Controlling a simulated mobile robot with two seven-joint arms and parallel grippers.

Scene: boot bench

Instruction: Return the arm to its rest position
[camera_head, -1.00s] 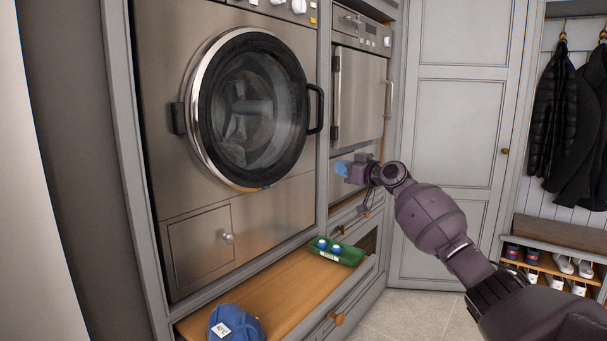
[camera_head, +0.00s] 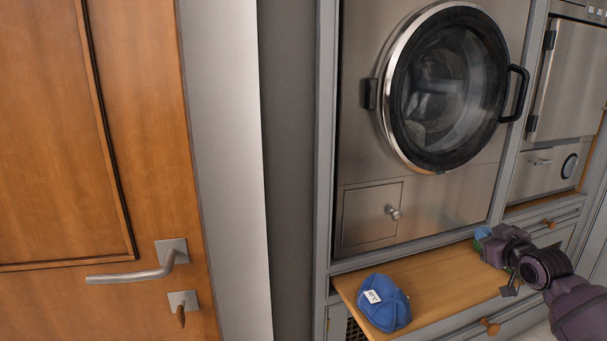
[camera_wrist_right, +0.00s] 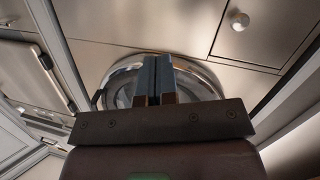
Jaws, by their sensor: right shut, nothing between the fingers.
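My right gripper (camera_head: 484,238) comes in from the right in the head view, low over the right end of the pulled-out wooden shelf (camera_head: 445,277). Its two blue fingers (camera_wrist_right: 154,80) are together in the right wrist view, with nothing between them. A bit of green beside the fingertips looks like the green tray, mostly hidden behind the gripper. My left gripper is not in view.
A blue cap (camera_head: 384,302) with a white tag lies on the shelf's left part. A steel washer with a round door (camera_head: 448,88) stands behind. A wooden door (camera_head: 90,170) with a lever handle (camera_head: 140,272) is at the left.

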